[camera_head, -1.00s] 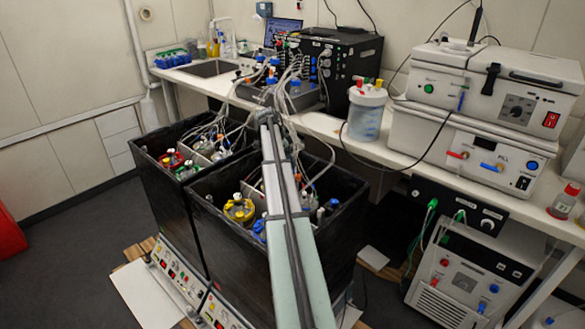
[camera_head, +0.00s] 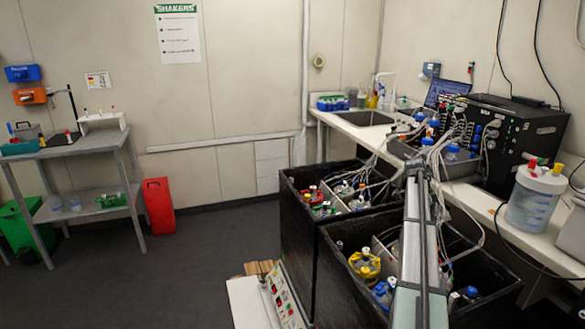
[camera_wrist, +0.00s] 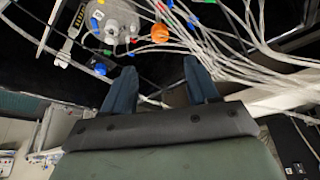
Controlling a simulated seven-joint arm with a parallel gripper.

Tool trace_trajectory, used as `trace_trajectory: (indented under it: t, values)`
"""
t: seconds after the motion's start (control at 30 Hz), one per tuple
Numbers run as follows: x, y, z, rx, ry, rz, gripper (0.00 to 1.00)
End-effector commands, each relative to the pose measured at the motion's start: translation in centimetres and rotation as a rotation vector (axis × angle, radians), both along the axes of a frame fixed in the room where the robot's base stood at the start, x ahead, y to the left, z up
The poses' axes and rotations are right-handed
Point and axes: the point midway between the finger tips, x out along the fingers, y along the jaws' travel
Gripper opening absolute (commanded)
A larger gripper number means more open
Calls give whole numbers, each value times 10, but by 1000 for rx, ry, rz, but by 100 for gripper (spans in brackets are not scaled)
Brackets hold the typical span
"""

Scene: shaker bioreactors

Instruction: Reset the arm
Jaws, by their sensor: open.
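In the wrist view my gripper (camera_wrist: 158,88) shows as two blue fingers standing apart with nothing between them. Beyond the fingers are a bottle top with an orange cap (camera_wrist: 160,33), a grey round lid (camera_wrist: 112,22) and many pale tubes (camera_wrist: 228,50). In the head view my arm (camera_head: 415,240) reaches out over the nearer black shaker box (camera_head: 345,270). The gripper end is hard to make out there among the tubes.
Bottles, one with a yellow collar (camera_head: 365,265), stand in the boxes. A farther black box (camera_head: 300,215) adjoins. A bench (camera_head: 365,132) holds a black control unit (camera_head: 510,140) and a white-lidded container (camera_head: 533,198). The left floor (camera_head: 190,250) is open, with a red bin (camera_head: 158,205).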

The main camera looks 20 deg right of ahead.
Motion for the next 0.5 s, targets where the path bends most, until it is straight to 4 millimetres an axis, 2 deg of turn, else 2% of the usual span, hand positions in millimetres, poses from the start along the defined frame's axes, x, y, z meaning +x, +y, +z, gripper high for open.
trace_trajectory:
  t: [0.13,0.23,0.37,0.5]
  values:
    - [8,6,-1,-14,3,44,59]
    - [29,20,-3,-51,14,162,59]
    - [73,53,-4,-142,49,422,59]
    - [128,100,-1,-268,113,745,59]
